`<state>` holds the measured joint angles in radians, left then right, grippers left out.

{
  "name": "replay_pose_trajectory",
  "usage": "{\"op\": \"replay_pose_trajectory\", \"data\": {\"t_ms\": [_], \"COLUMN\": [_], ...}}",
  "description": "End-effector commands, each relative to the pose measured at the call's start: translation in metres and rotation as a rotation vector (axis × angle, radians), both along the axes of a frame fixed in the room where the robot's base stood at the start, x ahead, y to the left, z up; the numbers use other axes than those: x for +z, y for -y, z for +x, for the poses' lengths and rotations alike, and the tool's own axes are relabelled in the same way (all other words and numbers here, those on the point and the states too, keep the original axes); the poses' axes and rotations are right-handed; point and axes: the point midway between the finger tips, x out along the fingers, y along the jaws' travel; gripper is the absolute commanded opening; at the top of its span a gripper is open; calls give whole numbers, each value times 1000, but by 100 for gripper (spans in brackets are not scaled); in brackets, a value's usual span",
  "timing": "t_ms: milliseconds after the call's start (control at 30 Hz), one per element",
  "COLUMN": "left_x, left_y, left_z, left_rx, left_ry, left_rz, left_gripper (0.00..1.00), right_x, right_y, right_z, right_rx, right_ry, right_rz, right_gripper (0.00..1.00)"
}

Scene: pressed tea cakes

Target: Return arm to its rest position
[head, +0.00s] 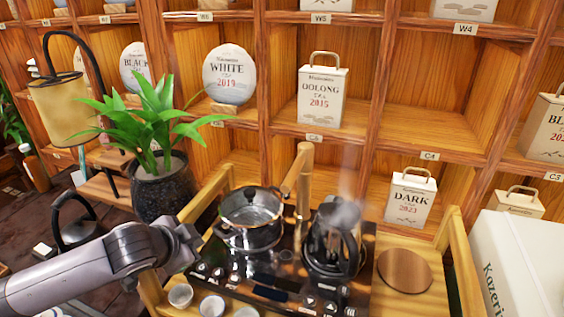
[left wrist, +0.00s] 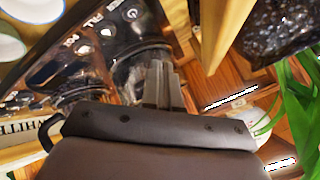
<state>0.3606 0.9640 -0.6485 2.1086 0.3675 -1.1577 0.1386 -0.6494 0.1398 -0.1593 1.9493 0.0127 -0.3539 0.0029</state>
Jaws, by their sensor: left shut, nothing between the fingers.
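My left arm comes in from the left in the head view, and my left gripper (head: 188,243) is at the left edge of the tea stand, near the steel pot (head: 250,222). The fingers are hard to make out there. In the left wrist view, the left gripper (left wrist: 161,83) shows its two grey fingers close together, shut and with nothing held. The black glossy panel (left wrist: 75,52) of the stand is beside them. My right gripper is in neither view.
A dark kettle (head: 335,240) gives off steam beside the pot. A potted plant (head: 162,185) stands behind my left gripper. Small white cups (head: 212,306) line the stand's front. A round wooden board (head: 404,270) lies at right. Shelves (head: 430,130) with tea cakes and tins rise behind.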

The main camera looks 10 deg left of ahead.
Motion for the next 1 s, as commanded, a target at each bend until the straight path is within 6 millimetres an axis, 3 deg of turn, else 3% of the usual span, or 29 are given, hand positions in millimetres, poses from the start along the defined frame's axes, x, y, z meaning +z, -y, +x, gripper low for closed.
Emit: {"op": "replay_pose_trajectory", "data": {"t_ms": [167, 333, 500, 667, 967, 1000], "left_x": [-13, -39, -59, -75, -96, -101], "left_y": [20, 59, 81, 84, 64, 64], "left_z": [-14, -55, -103, -151, -239, -238], "left_rx": [-9, 9, 97, 229, 504, 507], "left_ry": [-27, -100, -190, -290, -480, -471], "left_rz": [-37, -134, -234, -305, -354, -357], "left_gripper": [0, 0, 0, 0, 0, 0], "right_x": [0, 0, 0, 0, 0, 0], "right_y": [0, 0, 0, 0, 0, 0], "right_z": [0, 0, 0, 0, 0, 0], "right_rx": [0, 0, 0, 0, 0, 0], "right_ry": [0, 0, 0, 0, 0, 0], "right_rz": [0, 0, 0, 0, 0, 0], "right_gripper": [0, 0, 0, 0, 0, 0]}}
